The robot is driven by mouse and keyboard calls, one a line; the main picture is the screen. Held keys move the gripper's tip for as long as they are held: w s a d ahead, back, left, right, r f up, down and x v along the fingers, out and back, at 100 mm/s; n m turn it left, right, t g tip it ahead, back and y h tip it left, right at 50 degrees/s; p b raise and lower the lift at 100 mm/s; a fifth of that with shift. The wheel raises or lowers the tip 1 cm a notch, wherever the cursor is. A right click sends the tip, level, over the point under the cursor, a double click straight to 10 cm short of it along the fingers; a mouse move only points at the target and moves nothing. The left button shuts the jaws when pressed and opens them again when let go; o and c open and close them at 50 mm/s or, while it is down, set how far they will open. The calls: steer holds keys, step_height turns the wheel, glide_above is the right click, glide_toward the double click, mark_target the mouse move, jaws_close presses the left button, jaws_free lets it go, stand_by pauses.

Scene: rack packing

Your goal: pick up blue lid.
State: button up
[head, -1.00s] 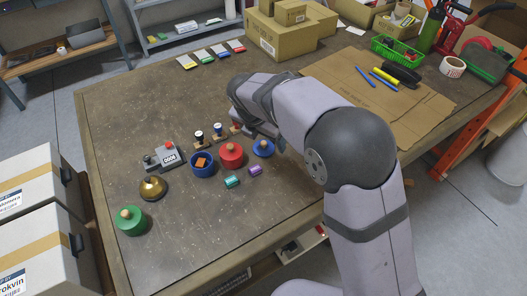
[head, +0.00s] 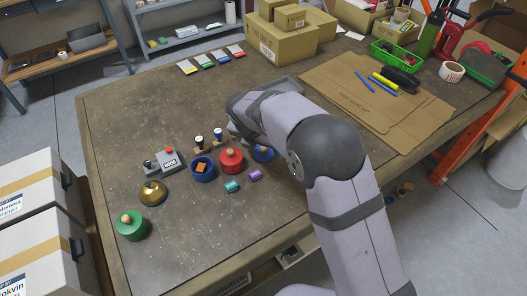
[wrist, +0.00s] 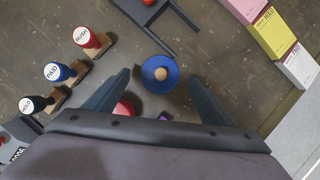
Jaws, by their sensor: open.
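The blue lid (head: 264,155) is round with a light wooden knob and sits on the table to the right of the red lid (head: 231,160). In the head view my arm partly hides it. In the wrist view the blue lid (wrist: 160,87) shows whole, with its knob in the middle. My gripper (wrist: 159,74) is open and empty, with one finger to the left of the lid and one to the right. The lid lies between the fingers in the picture, apart from both; the height gap cannot be told.
A blue container (head: 202,171) with an orange block stands left of the red lid. Several wooden-based stamps (wrist: 62,72) stand close on the left. Teal (head: 232,186) and purple (head: 255,175) blocks lie in front.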

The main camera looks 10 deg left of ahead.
mark_target(262, 151)
steer(key=shift+x, duration=1.25)
steer(key=shift+c, duration=0.2)
steer(key=c, duration=1.1)
steer(key=shift+o, duration=0.2)
steer(key=shift+r, duration=0.15)
step_height(262, 151, up, 10)
steer(key=s+a+r+n+y+p, duration=0.1)
steer(key=s+a+n+p, duration=0.2)
steer(key=s+a, duration=0.9)
steer(key=a+p, duration=0.1)
steer(key=a, duration=0.2)
steer(key=shift+a+n, duration=0.3)
steer(key=shift+a, duration=0.1)
